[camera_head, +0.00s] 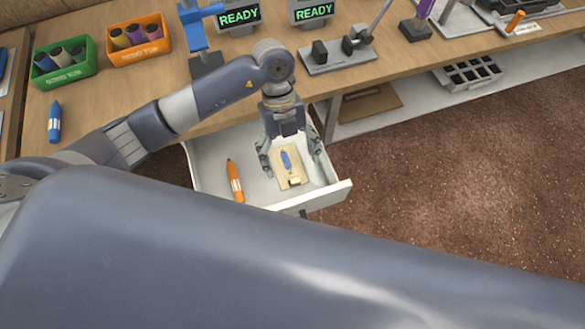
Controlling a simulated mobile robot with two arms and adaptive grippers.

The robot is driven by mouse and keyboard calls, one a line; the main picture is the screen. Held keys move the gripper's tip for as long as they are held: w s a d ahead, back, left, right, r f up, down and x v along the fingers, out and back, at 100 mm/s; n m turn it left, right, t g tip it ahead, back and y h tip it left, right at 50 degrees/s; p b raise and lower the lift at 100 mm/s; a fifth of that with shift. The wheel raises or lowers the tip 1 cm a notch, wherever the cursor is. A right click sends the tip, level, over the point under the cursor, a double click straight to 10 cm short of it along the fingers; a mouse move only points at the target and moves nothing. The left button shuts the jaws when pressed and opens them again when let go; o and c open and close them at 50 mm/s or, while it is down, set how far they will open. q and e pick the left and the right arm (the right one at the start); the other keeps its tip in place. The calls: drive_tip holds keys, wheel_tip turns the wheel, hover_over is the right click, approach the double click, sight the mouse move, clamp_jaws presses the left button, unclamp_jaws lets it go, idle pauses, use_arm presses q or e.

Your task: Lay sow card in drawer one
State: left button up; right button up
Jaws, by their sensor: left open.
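A tan card (290,181) with a blue mark on it lies on the floor of an open white drawer (212,165), right of the drawer's middle. Print on the card is too small to read, so I cannot tell whether it is the sow card. My left gripper (290,166) is open above the card, its fingers to either side of the card's upper part. Whether the fingers touch the card cannot be told. My right gripper is not in view.
An orange marker-like stick (235,180) lies in the drawer left of the card. Carpet lies right of the drawer.

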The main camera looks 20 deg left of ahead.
use_arm(q)
drive_tip(key=v, duration=0.6)
drive_tip(key=shift+r, duration=0.3)
drive_tip(key=shift+w+a, duration=0.1)
drive_tip(key=shift+w, duration=0.05)
